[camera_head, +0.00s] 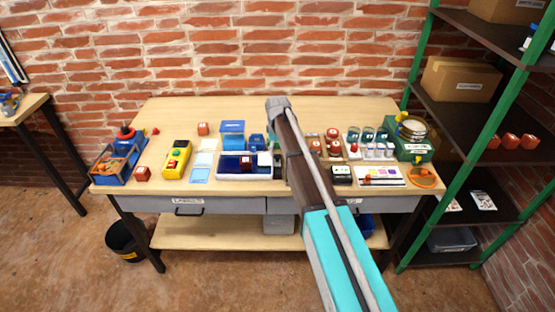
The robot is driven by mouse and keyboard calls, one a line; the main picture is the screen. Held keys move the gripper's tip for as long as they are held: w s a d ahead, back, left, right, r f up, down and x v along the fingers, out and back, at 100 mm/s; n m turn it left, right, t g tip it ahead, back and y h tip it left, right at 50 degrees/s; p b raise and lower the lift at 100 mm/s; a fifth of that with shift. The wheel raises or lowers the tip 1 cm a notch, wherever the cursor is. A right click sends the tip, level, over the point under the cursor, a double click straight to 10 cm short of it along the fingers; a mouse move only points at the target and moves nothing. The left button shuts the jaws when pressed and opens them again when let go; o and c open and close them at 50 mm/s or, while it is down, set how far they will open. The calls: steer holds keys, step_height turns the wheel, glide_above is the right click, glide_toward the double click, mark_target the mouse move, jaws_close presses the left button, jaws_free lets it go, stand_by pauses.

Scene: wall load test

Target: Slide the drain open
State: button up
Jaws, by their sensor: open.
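No part shows clearly enough to be named the drain. A green unit (416,152) with a pale label stands at the right end of the workbench. A round brass-coloured vessel (412,129) sits on it, with a small yellow part (401,116) at its upper left. Whether the drain belongs to this unit, and whether it is open, I cannot tell. My arm rises from the bottom edge over the middle of the bench, left of the green unit. My gripper cannot be made out; the arm's links cover that part of the bench.
The wooden workbench (230,111) carries a blue bin (114,166), a yellow device (177,159), a dark blue tray (232,174), several jars and an orange disc (423,177). A green-framed shelf (471,105) stands close at the right.

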mark_target(277, 159)
steer(key=shift+f+b, duration=1.1)
steer(key=shift+f, duration=0.35)
jaws_close()
